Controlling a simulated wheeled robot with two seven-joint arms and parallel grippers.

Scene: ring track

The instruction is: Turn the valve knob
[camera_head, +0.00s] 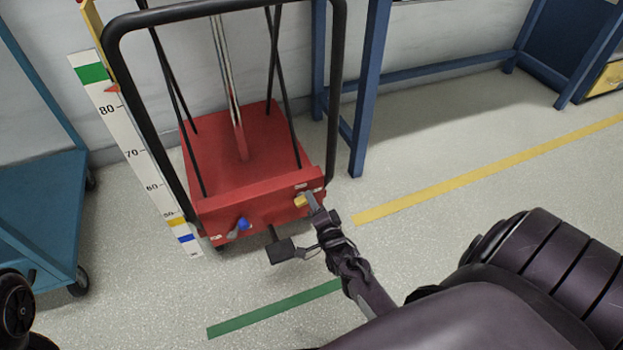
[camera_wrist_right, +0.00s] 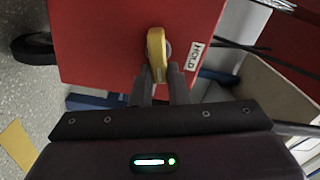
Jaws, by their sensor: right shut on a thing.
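A red box-shaped base (camera_head: 215,160) with a tall black frame stands on the floor in the head view. Its front face carries a yellow knob (camera_head: 299,201) on the right and a blue knob (camera_head: 243,223) on the left. My right gripper (camera_head: 311,203) is at the yellow knob. In the right wrist view the yellow knob (camera_wrist_right: 155,52) sits at the tips of the two fingers of my right gripper (camera_wrist_right: 160,75), which are shut on it. A label reading HOLD (camera_wrist_right: 194,55) is beside it. My left gripper is not in view.
A black pedal (camera_head: 281,251) sticks out low from the base, close to my right gripper. A white scale board (camera_head: 135,150) stands left of the base. A blue cart (camera_head: 45,200) is further left, and a blue bench frame (camera_head: 369,90) is behind right. Floor at right is clear.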

